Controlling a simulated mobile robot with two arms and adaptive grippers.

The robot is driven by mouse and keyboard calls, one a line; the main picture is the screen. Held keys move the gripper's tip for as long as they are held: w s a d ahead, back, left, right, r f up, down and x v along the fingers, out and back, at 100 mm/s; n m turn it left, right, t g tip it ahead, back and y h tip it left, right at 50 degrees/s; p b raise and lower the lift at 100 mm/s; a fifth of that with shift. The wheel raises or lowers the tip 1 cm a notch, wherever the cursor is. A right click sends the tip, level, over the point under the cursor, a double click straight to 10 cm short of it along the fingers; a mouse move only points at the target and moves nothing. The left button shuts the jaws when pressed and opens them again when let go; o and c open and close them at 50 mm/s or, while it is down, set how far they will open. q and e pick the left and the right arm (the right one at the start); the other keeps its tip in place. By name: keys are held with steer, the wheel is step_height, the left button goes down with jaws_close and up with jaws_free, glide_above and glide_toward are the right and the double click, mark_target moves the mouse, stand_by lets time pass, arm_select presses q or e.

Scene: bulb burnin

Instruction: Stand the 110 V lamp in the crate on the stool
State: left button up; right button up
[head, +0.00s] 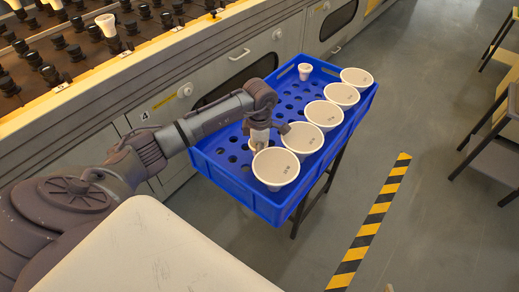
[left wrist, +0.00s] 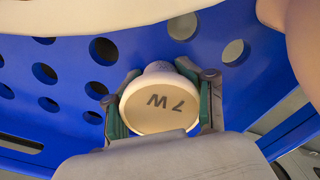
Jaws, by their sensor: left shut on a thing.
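My left gripper (head: 260,128) is shut on a small white lamp (head: 260,135) over the near part of the blue crate (head: 235,182). I cannot tell whether the lamp's base is in a hole. No 110 V marking is readable. The crate has a perforated deck and stands on dark legs (head: 297,215). My right gripper is not in view.
Several large cone lamps, the nearest (head: 276,168), stand along the crate's right side. Another small lamp (head: 305,71) stands at the far end. A rack of sockets (head: 75,52) runs along the left. Open floor with a striped line (head: 372,222) lies right.

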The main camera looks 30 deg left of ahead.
arm_select(q)
steer(key=shift+f, duration=0.15)
steer(key=o, duration=1.3)
steer(key=shift+o, duration=0.2)
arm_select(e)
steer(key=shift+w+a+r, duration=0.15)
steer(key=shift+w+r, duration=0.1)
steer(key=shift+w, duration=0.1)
arm_select(q)
step_height(320, 180, up, 12)
steer(key=shift+r, duration=0.1)
